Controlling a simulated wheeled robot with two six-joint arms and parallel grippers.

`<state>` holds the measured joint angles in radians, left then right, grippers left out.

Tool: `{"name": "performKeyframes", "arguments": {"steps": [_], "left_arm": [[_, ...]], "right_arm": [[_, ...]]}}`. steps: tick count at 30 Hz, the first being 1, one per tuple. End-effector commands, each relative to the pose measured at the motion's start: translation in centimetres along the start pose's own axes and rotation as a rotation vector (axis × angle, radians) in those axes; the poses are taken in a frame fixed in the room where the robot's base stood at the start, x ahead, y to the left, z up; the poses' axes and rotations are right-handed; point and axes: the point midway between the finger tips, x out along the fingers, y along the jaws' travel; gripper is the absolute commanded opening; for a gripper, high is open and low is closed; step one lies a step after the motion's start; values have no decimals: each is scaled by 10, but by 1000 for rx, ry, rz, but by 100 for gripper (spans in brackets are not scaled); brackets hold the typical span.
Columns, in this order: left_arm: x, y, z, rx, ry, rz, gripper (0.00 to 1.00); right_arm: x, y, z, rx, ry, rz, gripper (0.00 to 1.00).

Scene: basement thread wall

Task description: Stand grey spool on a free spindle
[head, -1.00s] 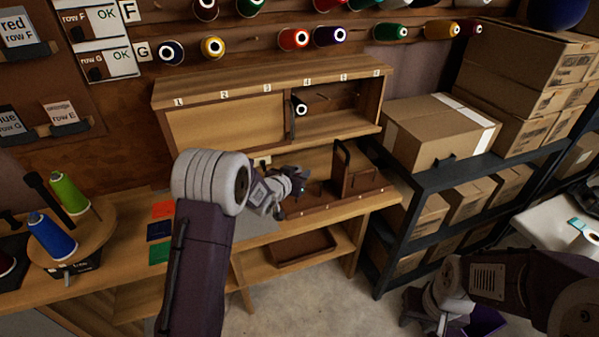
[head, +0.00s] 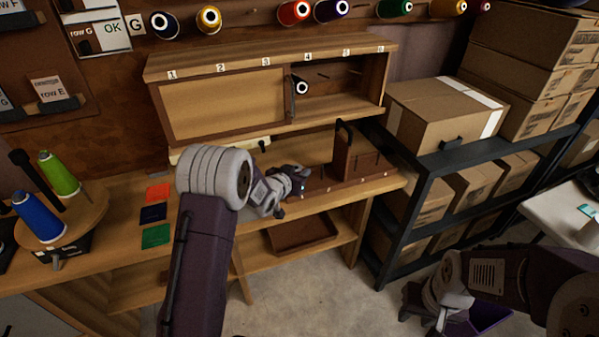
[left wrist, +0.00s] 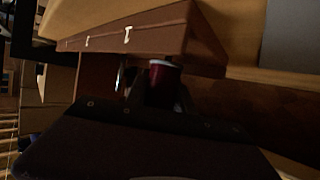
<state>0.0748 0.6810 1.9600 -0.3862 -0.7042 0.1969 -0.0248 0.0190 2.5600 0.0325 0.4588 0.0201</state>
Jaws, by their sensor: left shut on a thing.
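My left gripper (head: 300,173) is low over the bench, just left of the brown wooden holder, in the head view. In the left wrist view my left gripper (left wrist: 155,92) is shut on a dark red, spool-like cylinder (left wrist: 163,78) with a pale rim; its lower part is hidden. I cannot make out a clearly grey spool. A dark spool with a white-ringed end (head: 301,87) sits in the cabinet under label 4. A bare peg (head: 322,75) shows to its right. My right gripper (head: 428,310) hangs low at right; its fingers are unclear.
The numbered cabinet (head: 220,62) has a panel across its left half. The brown holder (head: 352,160) with an upright handle stands on the bench. Blue (head: 38,215) and green (head: 60,175) spools stand on a round stand at left. Shelving with boxes (head: 440,115) is at right.

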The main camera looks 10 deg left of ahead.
Motion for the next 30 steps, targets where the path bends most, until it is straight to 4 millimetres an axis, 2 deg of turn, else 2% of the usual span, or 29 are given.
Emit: {"name": "performKeyframes", "arguments": {"steps": [14, 15, 17, 18, 26, 30], "left_arm": [[2, 0, 4, 0, -1, 0, 0], [2, 0, 4, 0, -1, 0, 34], [2, 0, 4, 0, -1, 0, 51], [1, 0, 4, 0, -2, 0, 54], [0, 0, 4, -1, -3, -1, 54], [-16, 0, 3, 0, -1, -1, 54]], "right_arm": [[3, 0, 0, 0, 0, 0, 36], [3, 0, 0, 0, 0, 0, 36], [3, 0, 0, 0, 0, 0, 36], [3, 0, 0, 0, 0, 0, 36], [3, 0, 0, 0, 0, 0, 36], [0, 0, 0, 0, 0, 0, 36]]}}
